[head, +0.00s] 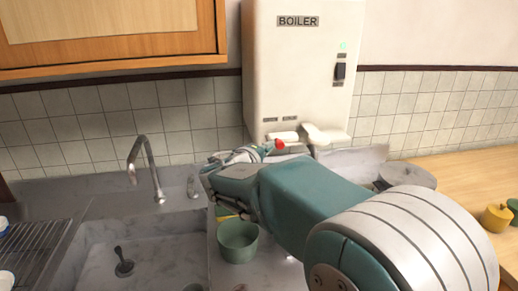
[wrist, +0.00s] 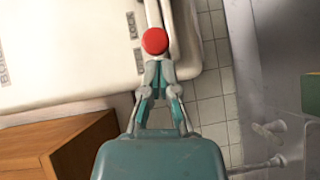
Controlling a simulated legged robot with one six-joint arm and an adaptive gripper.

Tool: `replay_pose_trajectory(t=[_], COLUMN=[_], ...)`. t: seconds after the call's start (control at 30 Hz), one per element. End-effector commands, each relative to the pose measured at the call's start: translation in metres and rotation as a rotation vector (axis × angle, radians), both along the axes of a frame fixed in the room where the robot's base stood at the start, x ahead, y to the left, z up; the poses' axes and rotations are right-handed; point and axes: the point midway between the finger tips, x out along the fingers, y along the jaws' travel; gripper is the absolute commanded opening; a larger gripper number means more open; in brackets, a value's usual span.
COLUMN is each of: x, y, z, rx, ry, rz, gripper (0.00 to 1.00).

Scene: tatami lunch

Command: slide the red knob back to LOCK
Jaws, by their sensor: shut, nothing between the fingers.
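In the head view my gripper (head: 264,150) is just left of the knob.
A sink with a faucet (head: 150,168) lies to the left, with a green pot (head: 238,240) beside it. A wooden cabinet (head: 110,35) hangs at upper left. A wooden counter (head: 465,180) with a yellow container (head: 496,217) is at right.

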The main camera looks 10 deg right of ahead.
Motion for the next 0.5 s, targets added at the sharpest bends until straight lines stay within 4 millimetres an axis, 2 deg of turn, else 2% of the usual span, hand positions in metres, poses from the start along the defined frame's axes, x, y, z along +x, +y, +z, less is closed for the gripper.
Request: replay_pose_trajectory(t=[0.27,0.37,0.5], x=[0.0,0.0,-0.001], y=[-0.001,-0.012,-0.038], z=[0.0,0.001,0.001], rx=[0.0,-0.001,-0.001], ry=[-0.001,-0.002,-0.002], rz=[0.0,-0.003,-0.004], gripper=[0.0,0.0,0.0])
